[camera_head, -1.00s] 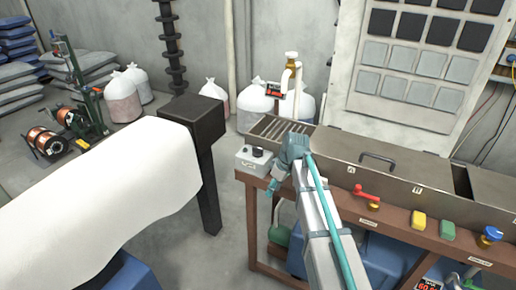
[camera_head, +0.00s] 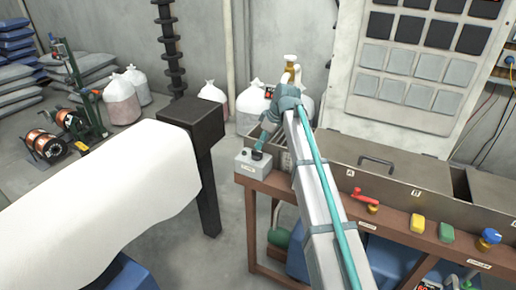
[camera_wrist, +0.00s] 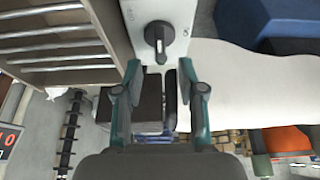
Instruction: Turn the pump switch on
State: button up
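The pump switch box (camera_head: 247,167) is a light grey box at the left end of the bench, with a black rotary knob (camera_head: 257,154) on top. In the wrist view the knob (camera_wrist: 159,36) shows at top centre on its pale panel (camera_wrist: 140,12), with a white pointer line along it. Small marks on the panel are too blurred to read. My gripper (camera_wrist: 159,72) is open, with its teal fingers spread to either side below the knob in the picture. In the head view my gripper (camera_head: 263,143) is close above the knob; contact cannot be told.
A metal trough (camera_head: 388,173) with lids and a handle runs along the bench right of the switch. A red valve handle (camera_head: 366,196), a yellow button (camera_head: 418,223) and a green button (camera_head: 447,232) sit along the front. A white-covered block (camera_head: 110,195) stands at left.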

aim_at(257, 151)
jog(key=shift+p+x, duration=0.55)
jog(key=shift+x, duration=2.1)
grip_shut()
